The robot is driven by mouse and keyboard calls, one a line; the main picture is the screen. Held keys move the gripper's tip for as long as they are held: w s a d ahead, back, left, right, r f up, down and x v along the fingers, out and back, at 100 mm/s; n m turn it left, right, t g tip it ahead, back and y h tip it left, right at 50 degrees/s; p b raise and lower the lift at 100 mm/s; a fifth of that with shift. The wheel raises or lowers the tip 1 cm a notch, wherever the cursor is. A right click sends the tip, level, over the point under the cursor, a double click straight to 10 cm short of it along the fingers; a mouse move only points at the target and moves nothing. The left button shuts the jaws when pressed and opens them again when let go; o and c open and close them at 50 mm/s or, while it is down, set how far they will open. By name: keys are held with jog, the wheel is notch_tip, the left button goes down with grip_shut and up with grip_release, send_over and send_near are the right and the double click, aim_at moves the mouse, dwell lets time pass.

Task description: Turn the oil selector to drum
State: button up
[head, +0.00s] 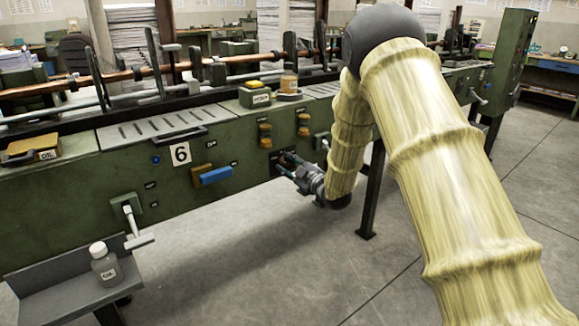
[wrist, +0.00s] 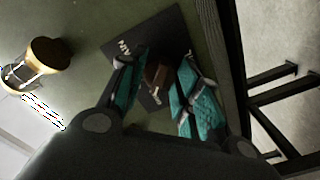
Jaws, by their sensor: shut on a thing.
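The oil selector (wrist: 155,75) shows in the wrist view as a brown knob on a black plate (wrist: 158,30) fixed to the green machine front. White lettering on the plate ends in "AIN"; the rest is covered by a finger. My gripper (head: 290,170) is at the machine front, right of the number 6 plate. In the wrist view its teal-padded fingers stand on both sides of the knob and are shut on it. The knob's pointing direction cannot be told, and in the head view the gripper hides most of the selector.
A lever (head: 131,220) and a shelf with an oil bottle (head: 104,264) are at lower left. A dark table leg (head: 372,195) stands close right. The floor in front is clear.

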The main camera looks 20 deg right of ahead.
jog(key=shift+d+n, duration=0.1)
jog(key=shift+n, duration=0.3)
jog(key=o, duration=1)
jog(key=shift+o, duration=0.2)
jog(key=v, duration=1.2)
